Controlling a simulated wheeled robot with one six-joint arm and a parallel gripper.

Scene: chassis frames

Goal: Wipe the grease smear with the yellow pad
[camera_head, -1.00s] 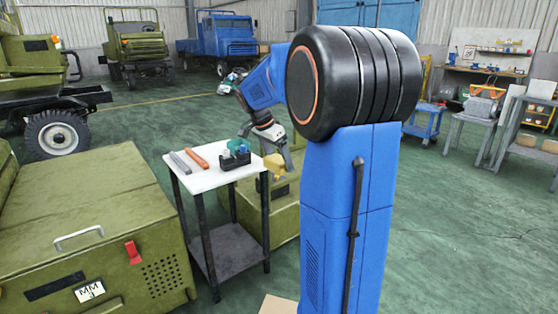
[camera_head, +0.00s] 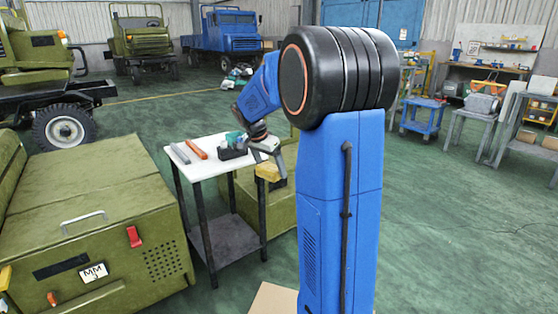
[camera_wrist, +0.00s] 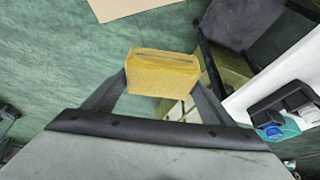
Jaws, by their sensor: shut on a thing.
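The yellow pad (camera_wrist: 163,73) is between the two fingers of my gripper (camera_wrist: 165,82) in the wrist view, and the jaws are shut on it. In the head view the pad (camera_head: 268,171) shows below my gripper (camera_head: 270,158), just off the right edge of the small white-topped table (camera_head: 200,168). The pad is in the air, apart from the tabletop. I cannot make out a grease smear in either view.
On the white tabletop are an orange-red tool (camera_head: 197,149), a grey bar (camera_head: 180,154) and a dark caddy (camera_head: 233,153) holding bottles. A green vehicle body (camera_head: 90,215) stands left of the table. Cardboard (camera_head: 272,300) lies on the floor, which is open to the right.

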